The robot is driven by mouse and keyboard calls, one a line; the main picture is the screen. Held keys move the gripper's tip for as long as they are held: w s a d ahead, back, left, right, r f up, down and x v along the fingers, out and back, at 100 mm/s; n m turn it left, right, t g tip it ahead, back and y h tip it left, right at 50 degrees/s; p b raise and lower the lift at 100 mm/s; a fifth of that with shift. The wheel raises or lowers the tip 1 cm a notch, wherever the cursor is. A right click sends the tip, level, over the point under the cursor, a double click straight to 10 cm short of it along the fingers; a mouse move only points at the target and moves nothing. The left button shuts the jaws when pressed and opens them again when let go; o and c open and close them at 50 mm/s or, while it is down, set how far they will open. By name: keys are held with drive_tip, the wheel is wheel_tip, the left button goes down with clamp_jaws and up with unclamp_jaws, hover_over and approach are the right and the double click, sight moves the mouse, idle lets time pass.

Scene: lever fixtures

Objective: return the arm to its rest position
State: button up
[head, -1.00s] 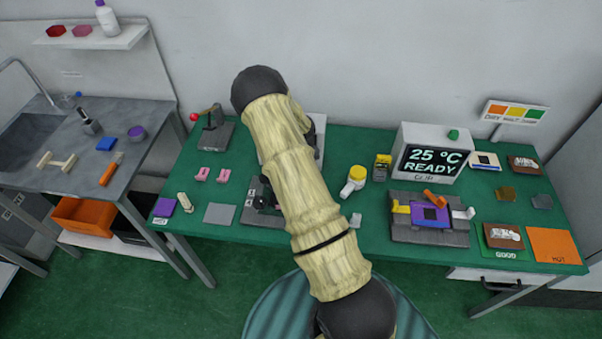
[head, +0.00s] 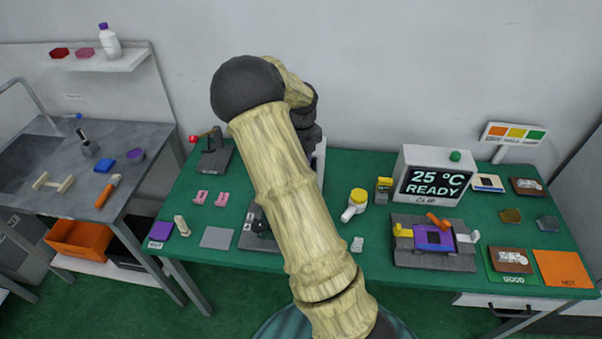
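My arm (head: 295,190) rises from the bottom middle of the head view and leans up and left across the green table. Its dark elbow (head: 248,92) stands high in front of the wall. Beyond the elbow, a pale link and dark joints (head: 305,115) fold away and down behind the upper arm. My gripper is hidden behind the arm, so its fingers and anything in them do not show.
The green table (head: 375,262) holds a lever fixture with a red knob (head: 213,155), a grey fixture with a purple plate (head: 433,240), a display box (head: 436,172) and a yellow-capped bottle (head: 355,203). A dark fixture (head: 258,222) is partly hidden behind my arm. A sink counter (head: 60,195) stands left.

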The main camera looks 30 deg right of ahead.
drive_tip(key=shift+r, duration=0.4)
drive_tip(key=s+a+r+n+t, duration=0.1)
drive_tip(key=s+a+n, duration=0.4)
drive_tip(key=n, duration=0.6)
drive_tip(key=s+a+r+n, duration=0.3)
drive_tip(key=s+a+n, duration=0.2)
drive_tip(key=s+n, duration=0.3)
drive_tip(key=s+a+r+n+t, duration=0.1)
drive_tip(key=s+a+n, duration=0.4)
drive_tip(key=n, duration=1)
drive_tip(key=shift+s+a+r+t, duration=0.15)
drive_tip(key=shift+s+r+t, duration=0.25)
drive_tip(key=shift+s, duration=0.65)
